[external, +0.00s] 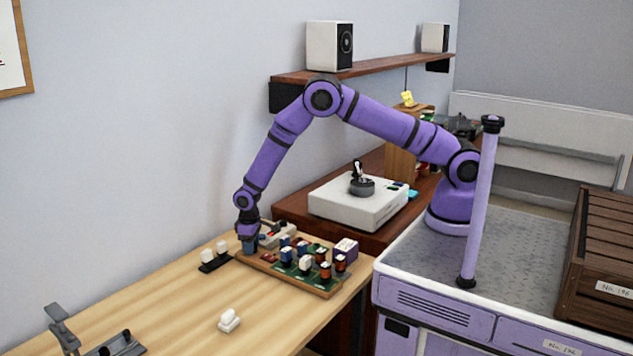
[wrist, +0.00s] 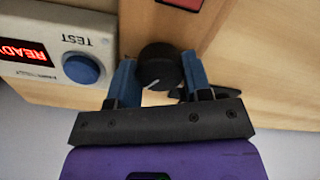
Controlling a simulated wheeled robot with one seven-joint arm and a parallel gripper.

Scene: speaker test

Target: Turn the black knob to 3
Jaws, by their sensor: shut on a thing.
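The black knob (wrist: 159,66) shows in the wrist view, round with a white pointer line on its face. My gripper (wrist: 160,80) has its two blue fingers on either side of the knob and is shut on it. The pointer line runs toward the lower left in the picture. No number marks are visible around the knob. In the external view my gripper (external: 249,240) is down at the far left end of the wooden board (external: 318,292), and it hides the knob there.
A white test box (wrist: 45,55) with a red display and a blue button (wrist: 81,68) sits close beside the knob. Several coils and parts stand on the board. A black holder with white pieces (external: 214,257) lies left of my gripper. The table front is mostly clear.

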